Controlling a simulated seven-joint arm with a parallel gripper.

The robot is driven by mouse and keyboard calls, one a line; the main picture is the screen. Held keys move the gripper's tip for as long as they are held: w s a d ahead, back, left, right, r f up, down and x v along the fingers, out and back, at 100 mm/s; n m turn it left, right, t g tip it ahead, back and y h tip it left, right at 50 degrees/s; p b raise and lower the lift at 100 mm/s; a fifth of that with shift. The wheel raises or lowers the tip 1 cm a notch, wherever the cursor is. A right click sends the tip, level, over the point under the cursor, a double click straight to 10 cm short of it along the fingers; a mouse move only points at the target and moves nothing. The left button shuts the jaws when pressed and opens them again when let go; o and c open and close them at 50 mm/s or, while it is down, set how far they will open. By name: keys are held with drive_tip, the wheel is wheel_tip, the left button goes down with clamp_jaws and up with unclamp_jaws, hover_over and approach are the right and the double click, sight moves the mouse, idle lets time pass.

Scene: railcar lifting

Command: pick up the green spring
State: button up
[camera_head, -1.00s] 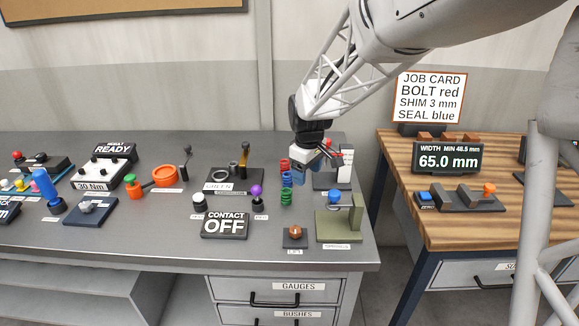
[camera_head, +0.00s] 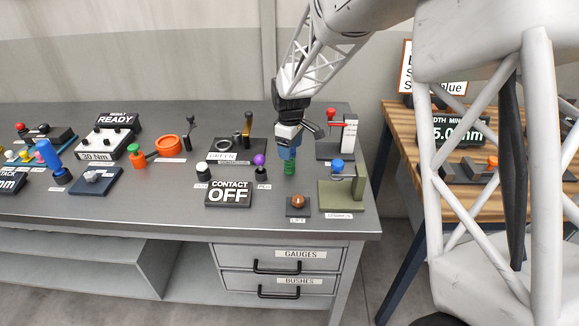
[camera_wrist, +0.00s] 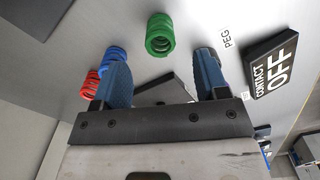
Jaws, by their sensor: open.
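The green spring (camera_head: 290,168) stands upright on the grey bench, just below my gripper (camera_head: 288,149) in the head view. In the wrist view, the green spring (camera_wrist: 160,35) is beyond the fingertips, roughly centred between the two blue fingers of my gripper (camera_wrist: 163,62). My gripper is open and empty, and the fingers do not enclose the spring. A blue spring (camera_wrist: 115,57) and a red spring (camera_wrist: 91,84) stand by the left finger in the wrist view, partly hidden by it. My gripper hides both in the head view.
A purple-topped peg (camera_head: 260,165) and the CONTACT OFF sign (camera_head: 229,193) are left of the green spring. An orange-brown button (camera_head: 297,202) is in front. A red-and-white device (camera_head: 345,130) is behind right.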

sight(291, 165)
drive_tip(key=shift+f, duration=1.2)
drive_tip(key=shift+d+f, duration=0.1)
drive_tip(key=shift+f, duration=2.5)
drive_tip(key=c, duration=1.1)
drive_tip(key=shift+r, duration=0.1)
drive_tip(key=shift+r, duration=4.95)
drive_tip(key=shift+d, duration=0.1)
